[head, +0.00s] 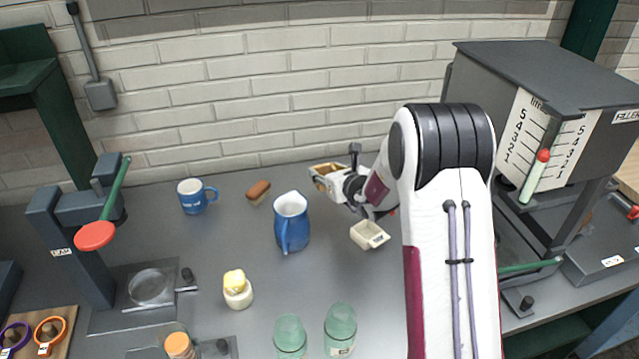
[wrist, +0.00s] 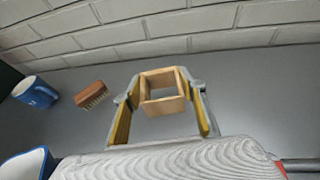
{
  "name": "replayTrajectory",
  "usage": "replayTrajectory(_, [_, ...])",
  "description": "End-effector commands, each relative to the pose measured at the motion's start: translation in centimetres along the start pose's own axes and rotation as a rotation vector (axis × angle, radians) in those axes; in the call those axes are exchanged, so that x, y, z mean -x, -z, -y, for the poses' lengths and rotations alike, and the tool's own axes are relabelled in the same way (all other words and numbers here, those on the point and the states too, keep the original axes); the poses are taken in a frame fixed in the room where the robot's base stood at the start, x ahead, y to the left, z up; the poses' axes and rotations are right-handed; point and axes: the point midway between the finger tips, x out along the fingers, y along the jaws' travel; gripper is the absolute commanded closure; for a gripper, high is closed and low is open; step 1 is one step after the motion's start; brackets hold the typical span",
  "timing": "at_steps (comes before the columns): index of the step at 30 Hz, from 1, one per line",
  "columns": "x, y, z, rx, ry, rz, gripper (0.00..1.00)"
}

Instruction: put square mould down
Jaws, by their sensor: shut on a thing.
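The square mould (wrist: 163,106) is a small, open, pale wooden frame. In the wrist view it sits between the fingertips of my gripper (wrist: 163,84), which is shut on it. In the head view my gripper (head: 329,178) reaches left from my arm, with the mould (head: 322,169) showing at its tip over the back of the grey table. Whether the mould touches the table or hangs just above it, I cannot tell. My arm hides part of the table on the right.
A blue jug (head: 291,222), a brush (head: 258,190) and a blue mug (head: 194,196) stand left of my gripper. A small cream dish (head: 369,234) lies in front of it. The brick wall (head: 270,100) is close behind. The filler machine (head: 545,130) stands right.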

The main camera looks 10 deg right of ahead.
Motion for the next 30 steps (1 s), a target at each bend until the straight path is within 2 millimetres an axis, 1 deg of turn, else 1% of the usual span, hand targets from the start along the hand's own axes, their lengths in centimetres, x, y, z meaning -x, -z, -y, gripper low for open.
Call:
replayTrajectory(1, [-0.1, -0.4, 0.4, 0.004, -0.005, 0.001, 0.79])
replayTrajectory(5, [-0.5, -1.5, 0.7, 0.016, -0.032, 0.002, 0.79])
replayTrajectory(14, [-1.4, -3.9, 1.1, 0.043, -0.097, 0.002, 0.79])
replayTrajectory(24, [-2.2, -6.3, 1.3, 0.075, -0.174, 0.001, 0.79])
replayTrajectory(30, [-2.5, -7.5, 1.2, 0.090, -0.212, -0.001, 0.79])
